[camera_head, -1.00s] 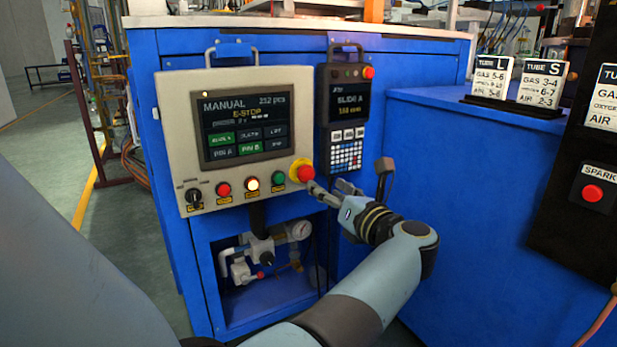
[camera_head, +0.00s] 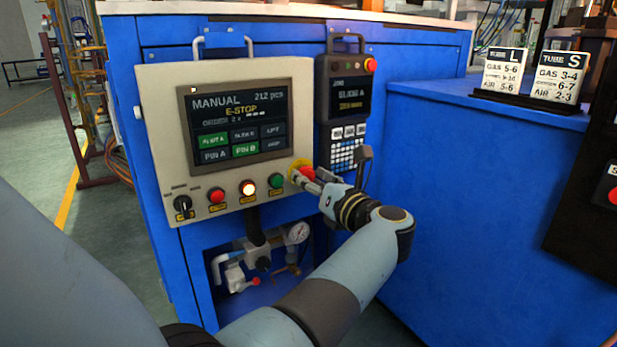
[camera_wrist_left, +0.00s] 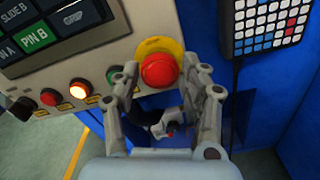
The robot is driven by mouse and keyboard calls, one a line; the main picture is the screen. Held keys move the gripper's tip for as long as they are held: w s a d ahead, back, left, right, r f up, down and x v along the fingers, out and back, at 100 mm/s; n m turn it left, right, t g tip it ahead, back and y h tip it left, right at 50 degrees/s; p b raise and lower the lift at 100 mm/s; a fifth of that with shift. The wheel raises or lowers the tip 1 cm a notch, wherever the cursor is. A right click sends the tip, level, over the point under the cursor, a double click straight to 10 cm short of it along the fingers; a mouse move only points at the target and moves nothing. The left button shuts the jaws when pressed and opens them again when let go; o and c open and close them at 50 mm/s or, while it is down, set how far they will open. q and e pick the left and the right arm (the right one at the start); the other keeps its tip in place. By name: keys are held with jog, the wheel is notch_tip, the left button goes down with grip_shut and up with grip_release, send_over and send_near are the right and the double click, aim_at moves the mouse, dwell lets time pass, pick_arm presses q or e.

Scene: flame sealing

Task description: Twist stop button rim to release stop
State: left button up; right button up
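The red stop button (camera_wrist_left: 160,71) sits on a yellow round plate (camera_wrist_left: 148,47) at the lower right corner of the beige control panel (camera_head: 155,130). In the head view the red stop button (camera_head: 307,172) is partly covered by my gripper's fingers. My left gripper (camera_wrist_left: 168,72) is open, with one finger on each side of the button. Gaps show between fingers and button in the wrist view, so it is not gripped. In the head view my left gripper (camera_head: 312,180) points up and left at the button. The screen (camera_head: 240,120) reads MANUAL and E-STOP. My right gripper is not seen.
A red button (camera_head: 216,195), a lit button (camera_head: 248,188), a green button (camera_head: 276,181) and a black knob (camera_head: 182,204) line the panel left of the stop. A keypad pendant (camera_head: 345,110) hangs close on the right.

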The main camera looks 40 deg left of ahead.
pick_arm(q)
jog(key=c, duration=0.4)
jog(key=shift+c, duration=0.5)
jog(key=shift+r+m+p, duration=0.1)
jog(key=shift+m+p, duration=0.2)
jog(key=shift+m, duration=0.2)
jog(key=m+p, duration=0.2)
jog(key=m, duration=0.2)
jog(key=o, duration=0.9)
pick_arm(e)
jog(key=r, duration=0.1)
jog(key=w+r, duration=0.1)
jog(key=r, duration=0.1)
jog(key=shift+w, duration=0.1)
